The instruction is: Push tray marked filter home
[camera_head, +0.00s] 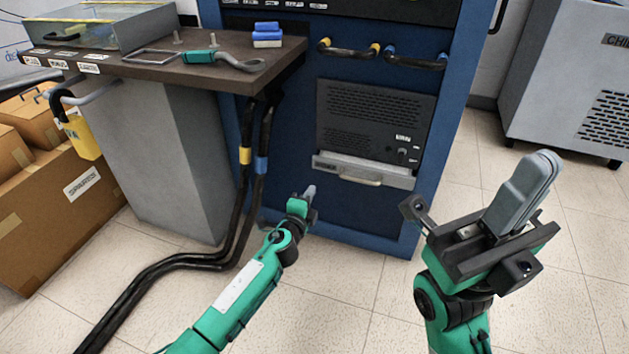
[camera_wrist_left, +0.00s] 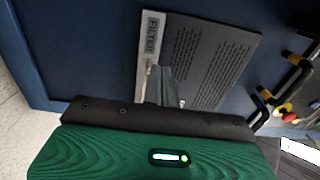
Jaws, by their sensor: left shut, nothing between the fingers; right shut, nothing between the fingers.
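The filter tray (camera_head: 400,178) is a light grey drawer front with a pale bar handle, low in the blue cabinet under a dark vented panel. It appears to stand out a little from the panel. In the left wrist view its front carries the label FILTER (camera_wrist_left: 151,37). My left gripper (camera_head: 309,192) is shut and empty, left of and below the tray in the head view. In the left wrist view its fingers (camera_wrist_left: 160,88) point toward the tray front and hide part of it; contact cannot be told. My right gripper (camera_head: 540,168) is shut and empty, raised at the right.
The blue cabinet (camera_head: 290,150) has black hoses (camera_head: 345,52) above. A bench (camera_head: 200,75) with a green-handled wrench (camera_head: 200,56) stands left, with thick cables (camera_head: 240,200) beside it. Cardboard boxes (camera_head: 50,220) are far left, a grey chiller (camera_head: 580,60) far right. Floor in front is open.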

